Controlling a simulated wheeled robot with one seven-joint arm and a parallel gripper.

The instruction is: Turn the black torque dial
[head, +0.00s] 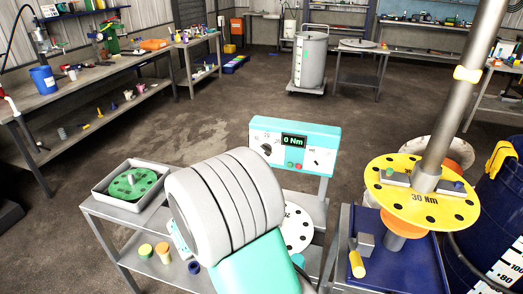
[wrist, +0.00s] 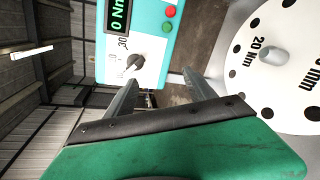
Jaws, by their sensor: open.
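The black torque dial (head: 266,149) is on the left of the white face of a turquoise control box (head: 322,131). In the wrist view the dial (wrist: 136,60) shows as a dark round knob, with the picture turned sideways. My gripper (wrist: 160,77) is open and empty, its two grey fingers pointing towards the box. The dial appears just beyond the left fingertip, not centred between the fingers. I see no contact; the exact distance is unclear. In the head view my wrist hides the fingers. The display (head: 293,141) reads 0 Nm.
Green and red buttons (head: 294,165) and a second knob (head: 316,162) share the face. A white disc (wrist: 270,60) stands close right in the wrist view. A tray with a green disc (head: 132,183) is left; a yellow 30 Nm disc (head: 421,207) with a pole is right.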

